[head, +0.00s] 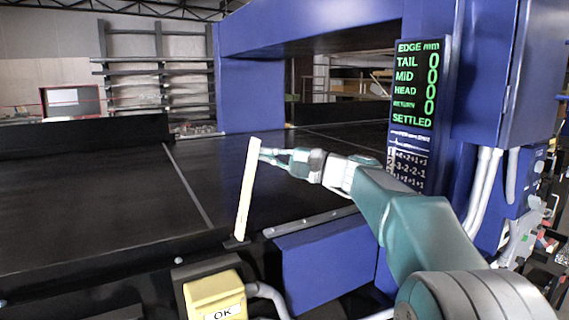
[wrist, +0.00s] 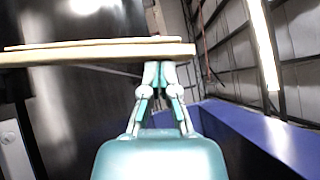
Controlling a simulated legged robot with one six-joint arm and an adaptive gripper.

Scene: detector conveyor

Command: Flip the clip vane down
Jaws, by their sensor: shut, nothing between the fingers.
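The clip vane (head: 247,190) is a long pale-yellow bar. It stands nearly upright on the near edge of the conveyor, its top leaning slightly right in the head view. In the wrist view the vane (wrist: 100,52) crosses the top of the picture. My gripper (head: 265,155) is beside the vane's upper part, on its right in the head view. The closed fingers (wrist: 161,70) hold nothing, and their tips meet the vane's edge in the wrist view. I cannot tell whether they touch it.
A black conveyor belt (head: 120,195) runs under a blue detector arch (head: 250,95). A display (head: 416,85) shows zeros and SETTLED. A yellow box marked OK (head: 214,295) stands in front of the vane's foot. The belt left of the vane is clear.

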